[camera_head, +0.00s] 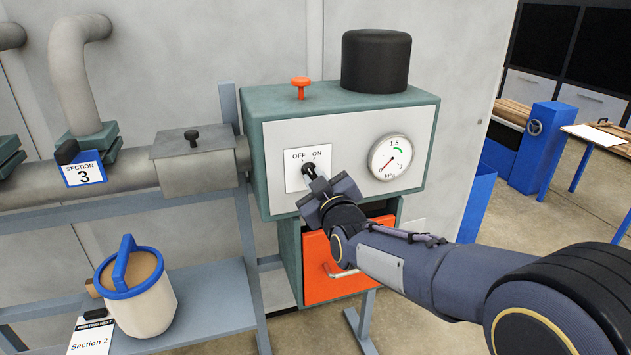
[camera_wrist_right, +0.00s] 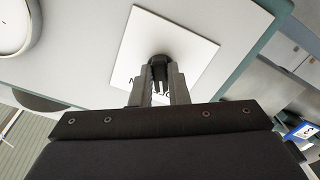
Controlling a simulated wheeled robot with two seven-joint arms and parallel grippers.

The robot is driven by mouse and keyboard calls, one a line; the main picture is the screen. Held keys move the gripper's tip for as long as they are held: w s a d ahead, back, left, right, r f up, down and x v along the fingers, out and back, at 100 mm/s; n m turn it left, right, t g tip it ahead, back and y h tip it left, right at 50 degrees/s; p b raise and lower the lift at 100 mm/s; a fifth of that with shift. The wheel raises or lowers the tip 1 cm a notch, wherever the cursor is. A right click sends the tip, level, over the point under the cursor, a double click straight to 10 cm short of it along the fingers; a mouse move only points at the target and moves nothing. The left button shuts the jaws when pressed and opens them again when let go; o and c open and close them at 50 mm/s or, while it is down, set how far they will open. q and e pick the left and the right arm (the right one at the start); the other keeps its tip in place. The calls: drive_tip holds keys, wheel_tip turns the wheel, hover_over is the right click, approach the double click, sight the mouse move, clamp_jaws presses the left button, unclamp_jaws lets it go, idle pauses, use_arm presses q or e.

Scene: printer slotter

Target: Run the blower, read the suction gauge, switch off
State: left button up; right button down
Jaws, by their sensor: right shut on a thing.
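The blower box (camera_head: 344,107) is teal with a white front panel. Its OFF/ON switch plate (camera_head: 294,179) carries a black knob (camera_head: 309,171), which also shows in the right wrist view (camera_wrist_right: 159,61). My right gripper (camera_head: 313,180) is shut on the knob; in the right wrist view its fingers (camera_wrist_right: 159,78) stand on both sides of it. The gripper partly covers the knob, so I cannot tell its setting for sure. The round suction gauge (camera_head: 390,157), marked kPa with 1.5 at the top and a green arc, has a red needle. My left gripper is not in view.
An orange drawer (camera_head: 322,285) with a handle sits below the box, partly behind my right arm. An orange knob (camera_head: 301,86) and a black cylinder (camera_head: 376,60) stand on top. Pipework with a Section 3 tag (camera_head: 84,174) and a blue-rimmed canister (camera_head: 141,295) are at left.

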idle(0.3)
drive_tip(key=c, duration=1.4)
unclamp_jaws()
drive_tip(key=v, duration=0.7)
drive_tip(key=shift+s+d+b, duration=0.15)
drive_tip(key=shift+s+b, duration=0.15)
drive_tip(key=shift+s, duration=0.05)
